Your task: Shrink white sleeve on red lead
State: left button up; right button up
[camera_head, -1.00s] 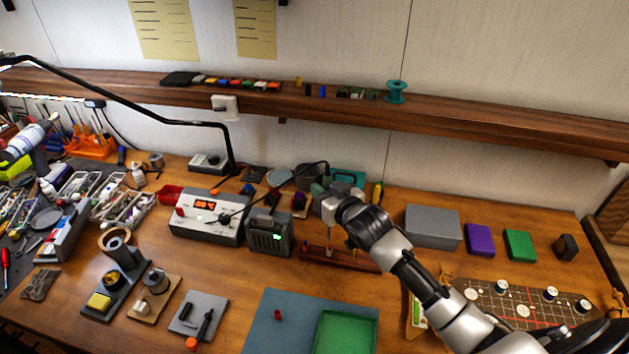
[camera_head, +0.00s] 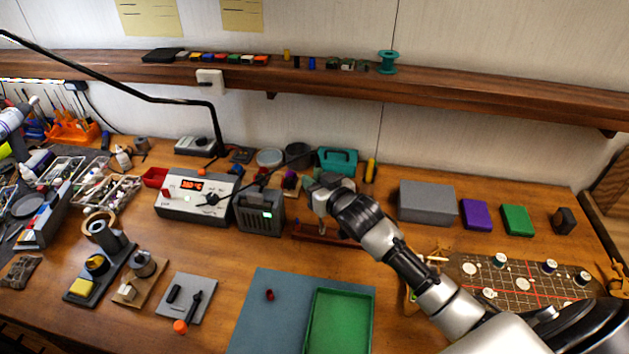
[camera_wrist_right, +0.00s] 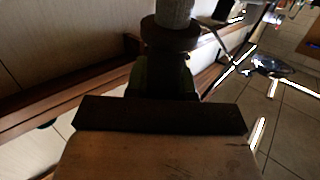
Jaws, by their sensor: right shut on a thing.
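My right gripper (camera_head: 319,196) is shut on a grey tool, held at the back middle of the bench. A dark cable runs from the tool toward the station with a red display (camera_head: 190,184). In the right wrist view a grey cylinder with a dark collar (camera_wrist_right: 171,35) stands beyond my fingers. Below the gripper in the head view is a low reddish-brown wooden stand (camera_head: 312,233), partly hidden by the gripper and arm. I cannot make out the white sleeve or the red lead. My left gripper is not discernible.
A dark box with a green light (camera_head: 260,214) stands left of the gripper. A grey box (camera_head: 427,201), purple block (camera_head: 476,214) and green block (camera_head: 516,220) are to the right. A green tray (camera_head: 337,322) lies in front on a blue-grey mat (camera_head: 255,325). A shelf (camera_head: 470,97) runs above.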

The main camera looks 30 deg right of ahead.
aim_at(314, 167)
jog(key=shift+f, duration=0.4)
dwell(0.3)
dwell(0.8)
jog(key=shift+r, duration=0.1)
dwell(0.5)
jog(key=r+p, duration=0.4)
jog(key=p, duration=0.1)
jog(key=s+r+p, duration=0.1)
jog(key=r+p, duration=0.1)
jog(key=r, duration=0.1)
jog(key=shift+a+p, duration=0.3)
jog(key=shift+p, duration=0.05)
jog(key=shift+w+f, duration=0.1)
dwell(0.6)
